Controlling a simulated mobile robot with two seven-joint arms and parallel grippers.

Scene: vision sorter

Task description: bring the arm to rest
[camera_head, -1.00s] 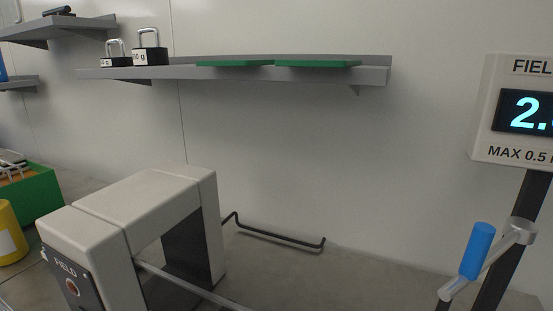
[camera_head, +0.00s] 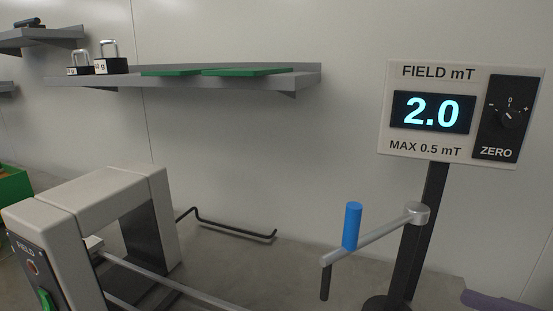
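Neither of my grippers shows in the head view, so I cannot see what they hold. A field meter panel (camera_head: 384,128) stands at the right on a dark post (camera_head: 430,212). Its screen (camera_head: 432,112) reads 2.0, with "MAX 0.5 mT" printed below. A ZERO knob (camera_head: 508,116) sits on the panel's right side. A grey crank arm (camera_head: 385,231) reaches left from the post and carries an upright blue handle (camera_head: 352,226). A pale arch-shaped machine (camera_head: 100,198) marked FIELD stands at the lower left, with a green switch (camera_head: 45,299) on its front.
A grey wall shelf (camera_head: 215,84) holds two padlock-shaped weights (camera_head: 110,66) and two green plates (camera_head: 248,71). A bent black rod (camera_head: 235,230) lies along the wall. A green bin (camera_head: 12,184) is at the left edge. A purple thing (camera_head: 500,302) is cut off at the lower right.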

